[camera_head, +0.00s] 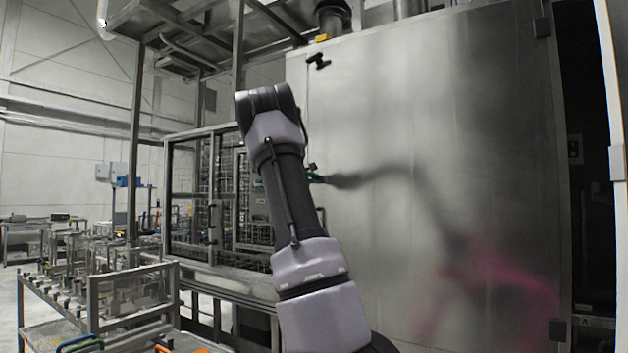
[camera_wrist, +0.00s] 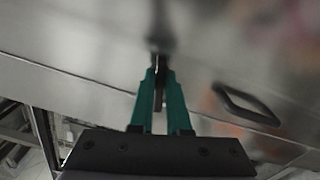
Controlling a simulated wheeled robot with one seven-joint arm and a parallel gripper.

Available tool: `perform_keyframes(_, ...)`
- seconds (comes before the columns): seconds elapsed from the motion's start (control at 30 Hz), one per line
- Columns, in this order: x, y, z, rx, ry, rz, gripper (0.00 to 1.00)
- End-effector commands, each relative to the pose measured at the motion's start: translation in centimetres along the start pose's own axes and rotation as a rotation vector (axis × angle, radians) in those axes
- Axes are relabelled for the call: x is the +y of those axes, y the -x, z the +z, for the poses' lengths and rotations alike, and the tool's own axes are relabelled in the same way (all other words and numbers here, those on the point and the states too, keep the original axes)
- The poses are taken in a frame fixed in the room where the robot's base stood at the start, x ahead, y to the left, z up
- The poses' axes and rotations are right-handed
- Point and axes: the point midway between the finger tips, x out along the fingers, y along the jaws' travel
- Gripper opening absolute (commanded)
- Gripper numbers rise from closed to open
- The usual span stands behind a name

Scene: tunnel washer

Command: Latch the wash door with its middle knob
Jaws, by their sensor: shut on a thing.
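The wash door (camera_head: 450,150) is a large brushed-steel panel that fills the right half of the head view. It looks closed, but a small gap cannot be ruled out. My gripper (camera_head: 316,179) is at the door's left edge, about mid-height, largely hidden behind my arm. In the wrist view, the green fingers of my gripper (camera_wrist: 160,95) are closed around the dark middle knob (camera_wrist: 158,66). The fingers cover part of the knob, so its exact turn is hard to tell. An upper black knob (camera_head: 318,61) sits near the door's top left corner.
A black handle (camera_wrist: 245,104) is on the steel beside the fingers. A caged conveyor section (camera_head: 205,205) stands left of the door. A cart with metal racks (camera_head: 130,295) is at the lower left. A dark opening (camera_head: 590,180) lies right of the door.

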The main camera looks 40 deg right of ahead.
Motion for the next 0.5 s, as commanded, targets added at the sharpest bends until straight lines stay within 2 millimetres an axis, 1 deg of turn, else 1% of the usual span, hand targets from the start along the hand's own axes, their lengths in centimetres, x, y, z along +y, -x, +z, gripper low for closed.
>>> perform_keyframes(0.2, -0.21, -0.03, 0.06, -0.002, -0.150, -0.001, 0.00)
perform_keyframes(0.5, -0.34, -0.04, 0.03, -0.001, -0.268, -0.001, 0.00)
